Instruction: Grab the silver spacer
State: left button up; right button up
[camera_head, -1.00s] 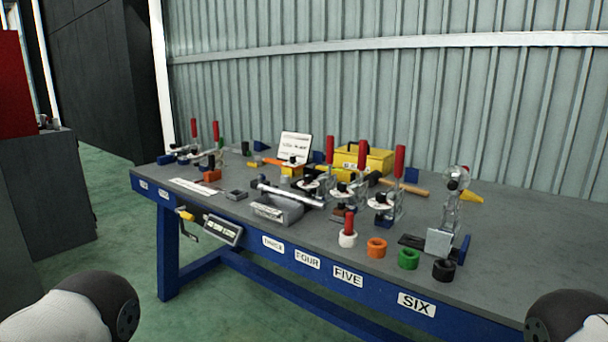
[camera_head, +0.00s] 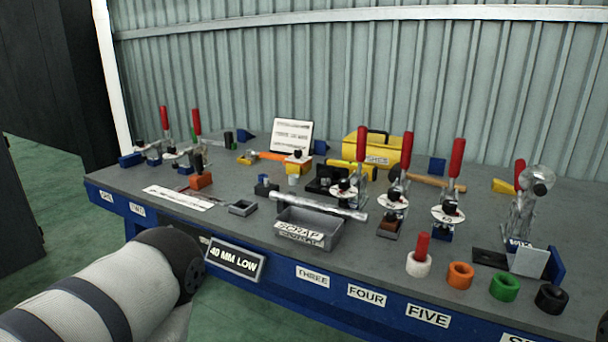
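No part stands out clearly as a silver spacer. Only a sliver of my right arm shows at the lower right edge.
The grey bench top (camera_head: 385,262) has red-handled toggle clamps (camera_head: 397,190) along it. A yellow box (camera_head: 372,150) and a white sign (camera_head: 292,135) stand behind. A "40 MM LOW" sign (camera_head: 235,260) hangs at the front edge.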

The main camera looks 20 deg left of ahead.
aim_at(294, 180)
jog(key=i+j+z, duration=0.2)
jog(key=j+z, duration=0.2)
jog(key=j, duration=0.55)
jog(key=j+z, duration=0.35)
jog(key=j, duration=0.6)
jog(key=j+z, duration=0.4)
jog(key=j, duration=0.65)
